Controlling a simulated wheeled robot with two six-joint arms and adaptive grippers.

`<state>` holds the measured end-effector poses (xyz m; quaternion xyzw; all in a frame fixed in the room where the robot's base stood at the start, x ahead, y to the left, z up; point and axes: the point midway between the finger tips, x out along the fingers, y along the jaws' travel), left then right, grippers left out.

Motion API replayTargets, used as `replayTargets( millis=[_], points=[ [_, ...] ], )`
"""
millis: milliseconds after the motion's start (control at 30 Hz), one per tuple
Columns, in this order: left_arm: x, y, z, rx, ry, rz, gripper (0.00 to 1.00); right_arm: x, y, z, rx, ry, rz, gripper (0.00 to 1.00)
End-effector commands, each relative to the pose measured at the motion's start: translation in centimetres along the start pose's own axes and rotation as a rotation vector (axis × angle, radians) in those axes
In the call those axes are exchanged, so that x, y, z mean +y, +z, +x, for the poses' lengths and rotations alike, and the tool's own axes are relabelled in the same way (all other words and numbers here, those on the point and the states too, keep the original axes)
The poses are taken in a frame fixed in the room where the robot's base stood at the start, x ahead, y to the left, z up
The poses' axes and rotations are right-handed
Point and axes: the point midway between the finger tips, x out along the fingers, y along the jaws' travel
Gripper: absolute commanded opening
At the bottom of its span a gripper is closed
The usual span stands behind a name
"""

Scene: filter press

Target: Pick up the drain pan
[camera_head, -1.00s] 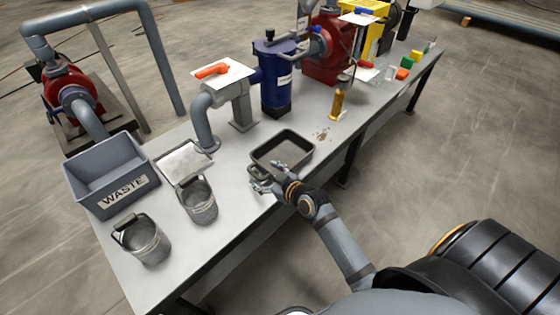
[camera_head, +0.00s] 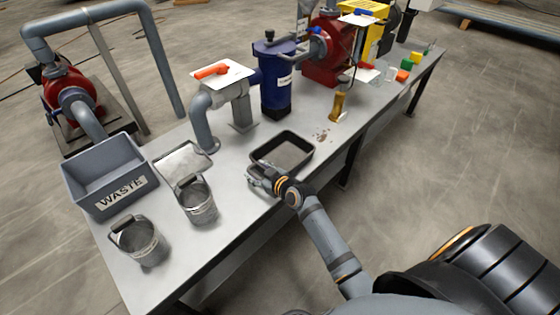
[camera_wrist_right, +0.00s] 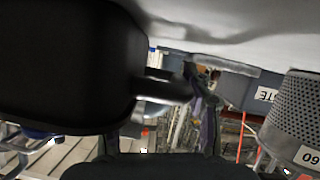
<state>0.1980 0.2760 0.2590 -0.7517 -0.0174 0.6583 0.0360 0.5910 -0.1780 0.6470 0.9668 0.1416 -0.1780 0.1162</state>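The drain pan (camera_head: 286,155) is a dark, shallow rectangular tray, lying flat on the grey bench near its front edge. My right gripper (camera_head: 262,178) is at the pan's near left corner, by its handle. In the right wrist view the pan (camera_wrist_right: 60,70) fills the left side as a dark shape, and its handle (camera_wrist_right: 163,86) sticks out to the right. My right gripper's fingers (camera_wrist_right: 160,125) look spread apart around the handle; contact is unclear. My left gripper is out of view.
Two metal baskets (camera_head: 198,203) and a grey WASTE bin (camera_head: 107,178) stand to the left. A blue filter housing (camera_head: 274,85) and a grey pipe stand (camera_head: 240,112) are behind the pan. A brass-coloured part (camera_head: 338,107) stands to its right.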

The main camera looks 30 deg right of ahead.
Motion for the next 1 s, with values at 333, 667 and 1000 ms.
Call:
replayTargets(
  millis=[333, 667, 1000],
  points=[
    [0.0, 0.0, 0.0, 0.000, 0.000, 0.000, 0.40, 0.0, 0.0, 0.0, 0.000, 0.000, 0.000, 0.00],
    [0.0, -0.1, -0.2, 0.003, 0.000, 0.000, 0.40, 0.1, -0.5, -0.2, 0.002, 0.000, -0.001, 0.00],
    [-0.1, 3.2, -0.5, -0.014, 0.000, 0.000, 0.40, 2.6, -5.0, -4.8, 0.001, 0.002, -0.013, 0.00]
  ],
)
